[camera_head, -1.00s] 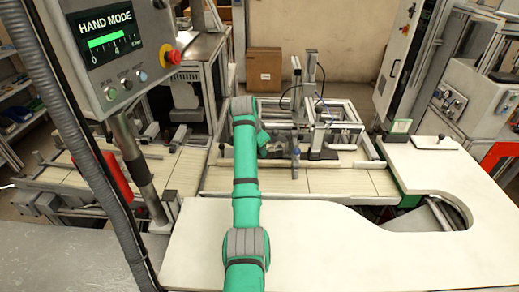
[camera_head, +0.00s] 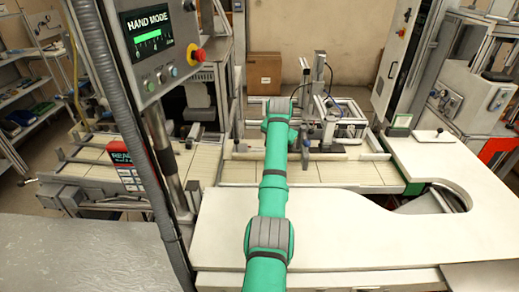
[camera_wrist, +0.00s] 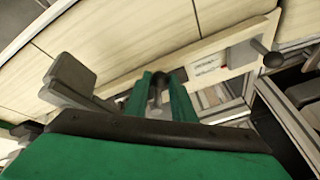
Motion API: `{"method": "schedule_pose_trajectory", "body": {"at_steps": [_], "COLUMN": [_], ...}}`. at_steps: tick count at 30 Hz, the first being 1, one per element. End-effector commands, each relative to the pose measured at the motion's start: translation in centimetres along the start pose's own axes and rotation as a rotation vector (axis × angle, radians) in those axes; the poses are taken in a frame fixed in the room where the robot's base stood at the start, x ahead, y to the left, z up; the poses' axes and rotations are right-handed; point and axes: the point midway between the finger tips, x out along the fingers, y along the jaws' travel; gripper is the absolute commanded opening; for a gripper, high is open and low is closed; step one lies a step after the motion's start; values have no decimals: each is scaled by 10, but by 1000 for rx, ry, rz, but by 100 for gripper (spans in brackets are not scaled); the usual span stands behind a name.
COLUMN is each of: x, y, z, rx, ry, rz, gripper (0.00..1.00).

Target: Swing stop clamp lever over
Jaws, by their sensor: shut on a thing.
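In the wrist view the green fingers of my gripper (camera_wrist: 161,80) are closed around a dark, narrow piece (camera_wrist: 157,92), which looks like the clamp lever's grip. The fingers hide most of it, so its angle cannot be told. A dark grey block (camera_wrist: 68,80) with flat arms sits just left of the fingers, by a pale rail (camera_wrist: 205,48). A second dark lever with a round knob (camera_wrist: 272,60) stands on the right end of this rail, apart from my gripper. In the head view my arm hides the gripper and the held piece.
The slatted conveyor bed (camera_head: 340,172) lies around the work spot, with a metal gantry frame (camera_head: 320,100) behind it. A control panel (camera_head: 155,45) on a post stands at the left. A white curved worktop (camera_head: 350,225) is clear in front.

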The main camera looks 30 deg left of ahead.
Motion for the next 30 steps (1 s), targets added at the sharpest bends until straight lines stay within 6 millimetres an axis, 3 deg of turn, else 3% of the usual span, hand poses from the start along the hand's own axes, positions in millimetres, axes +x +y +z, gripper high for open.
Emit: {"method": "schedule_pose_trajectory", "body": {"at_steps": [3,9,30], "x": [-1,-1,-2], "y": [25,41,44], "z": [-9,-16,-19], "rx": [17,23,13], "ry": [2,5,6], "rz": [9,11,6], "gripper": [0,0,0]}}
